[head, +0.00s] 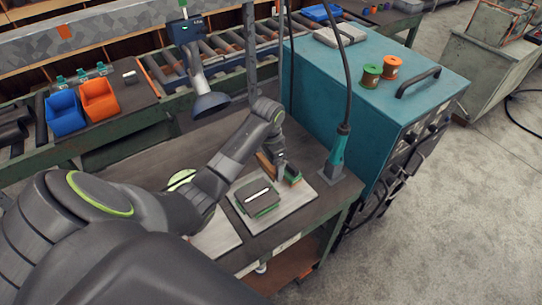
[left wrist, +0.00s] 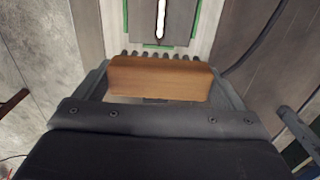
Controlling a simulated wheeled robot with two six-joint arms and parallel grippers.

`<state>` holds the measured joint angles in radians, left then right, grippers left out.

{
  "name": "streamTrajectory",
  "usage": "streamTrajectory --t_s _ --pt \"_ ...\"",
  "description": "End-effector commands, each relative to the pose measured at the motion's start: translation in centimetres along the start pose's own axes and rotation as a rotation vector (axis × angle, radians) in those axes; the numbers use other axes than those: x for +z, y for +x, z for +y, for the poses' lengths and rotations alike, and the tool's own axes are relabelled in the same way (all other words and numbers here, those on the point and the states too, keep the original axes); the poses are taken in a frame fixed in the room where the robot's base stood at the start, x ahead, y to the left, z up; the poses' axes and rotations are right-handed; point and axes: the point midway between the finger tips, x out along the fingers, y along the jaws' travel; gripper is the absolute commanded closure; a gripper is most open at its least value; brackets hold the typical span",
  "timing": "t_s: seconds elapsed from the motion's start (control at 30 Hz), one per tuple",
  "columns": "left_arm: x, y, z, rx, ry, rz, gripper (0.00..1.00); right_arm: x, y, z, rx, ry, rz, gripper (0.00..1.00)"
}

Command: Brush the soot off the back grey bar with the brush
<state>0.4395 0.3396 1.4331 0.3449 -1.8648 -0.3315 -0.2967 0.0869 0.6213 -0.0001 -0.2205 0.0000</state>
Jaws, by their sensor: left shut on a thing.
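My left gripper (head: 277,166) is shut on a brush with a wooden block (head: 266,166), low over the far part of a pale plate on the bench. In the left wrist view the wooden brush block (left wrist: 160,78) lies across the jaw, with a row of dark bristles along its far edge. A dark grey piece (head: 261,205) with a white line along its middle and green edges lies on the plate. It also shows beyond the bristles in the left wrist view (left wrist: 144,20). Soot and any bristle contact cannot be made out. My right gripper is not in view.
A small green and dark block (head: 293,174) sits beside the gripper. A teal torch (head: 336,158) with a black cable stands right of the plate (head: 308,188). A teal machine (head: 365,95) stands behind. Blue (head: 65,114) and orange (head: 100,99) bins are at the left.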

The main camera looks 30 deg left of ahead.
Motion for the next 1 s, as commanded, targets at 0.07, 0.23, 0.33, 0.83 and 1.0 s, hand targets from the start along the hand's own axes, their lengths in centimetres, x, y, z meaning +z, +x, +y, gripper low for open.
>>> streamTrajectory --t_s 0.07,0.23,0.33,0.83,1.0 --pt "0.0 0.6 0.1 0.002 -0.001 -0.003 0.28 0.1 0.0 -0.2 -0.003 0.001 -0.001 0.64" --pt "0.0 2.9 0.1 0.001 -0.001 -0.002 0.28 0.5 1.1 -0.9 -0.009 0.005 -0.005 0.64" --pt "0.0 4.3 0.1 0.000 -0.002 -0.001 0.28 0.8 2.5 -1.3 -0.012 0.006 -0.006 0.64" --pt "0.0 5.6 0.0 0.000 -0.002 0.000 0.28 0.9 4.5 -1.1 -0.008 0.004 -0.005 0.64" --pt "0.0 5.6 0.0 0.000 -0.002 0.000 0.28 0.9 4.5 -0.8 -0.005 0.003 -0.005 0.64"
